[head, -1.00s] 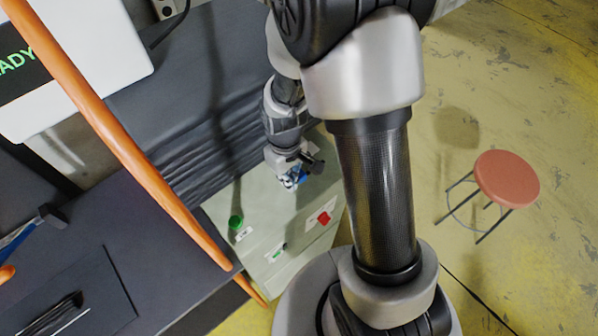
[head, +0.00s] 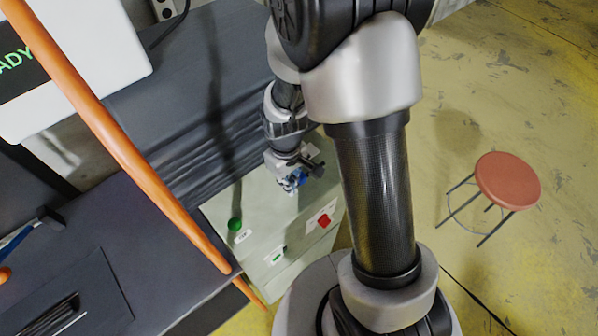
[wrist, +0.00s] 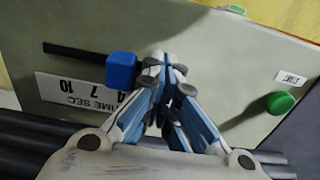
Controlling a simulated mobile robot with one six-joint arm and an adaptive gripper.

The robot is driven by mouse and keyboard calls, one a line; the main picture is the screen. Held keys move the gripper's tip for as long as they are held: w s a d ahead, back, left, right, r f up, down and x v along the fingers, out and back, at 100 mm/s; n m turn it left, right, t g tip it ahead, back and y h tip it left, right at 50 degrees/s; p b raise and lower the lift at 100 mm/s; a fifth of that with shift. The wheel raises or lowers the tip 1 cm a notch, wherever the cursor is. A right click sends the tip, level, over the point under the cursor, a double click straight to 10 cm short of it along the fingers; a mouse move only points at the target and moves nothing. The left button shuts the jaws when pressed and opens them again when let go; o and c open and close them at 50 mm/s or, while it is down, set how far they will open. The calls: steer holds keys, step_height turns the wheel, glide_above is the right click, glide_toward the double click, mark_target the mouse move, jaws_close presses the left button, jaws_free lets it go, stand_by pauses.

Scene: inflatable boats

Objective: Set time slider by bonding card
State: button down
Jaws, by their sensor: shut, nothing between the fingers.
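The time slider has a blue knob (wrist: 121,70) on a dark slot (wrist: 75,52) in the wrist view. A white label (wrist: 62,88) marked TIME SEC with 4, 7 and 10 lies beside the slot, upside down in this view. The knob is by the 4 end. My gripper (wrist: 163,66) is shut and empty, its fingertips just right of the knob; I cannot tell whether they touch it. In the head view my gripper (head: 293,184) is over the far part of the pale green panel (head: 222,207). I cannot make out a bonding card.
A round green button (wrist: 280,103) stands right of my gripper, and also shows in the head view (head: 235,224). A red switch (head: 324,220) and a green switch (head: 278,257) are nearer. An orange tube (head: 120,140) crosses the left. A red stool (head: 507,180) stands right.

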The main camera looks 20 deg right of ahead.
mark_target(306, 170)
steer(key=shift+d, duration=0.15)
steer(key=shift+w+d, duration=0.4)
steer(key=shift+d, duration=0.75)
steer(key=shift+w+d, duration=0.4)
steer(key=shift+d, duration=0.75)
steer(key=shift+w+d, duration=0.4)
steer(key=shift+d, duration=0.75)
steer(key=shift+a, duration=0.15)
steer(key=shift+s+a, duration=0.2)
steer(key=shift+a, duration=0.3)
step_height(306, 170, up, 8)
steer(key=p, duration=0.6)
steer(key=shift+p, duration=0.35)
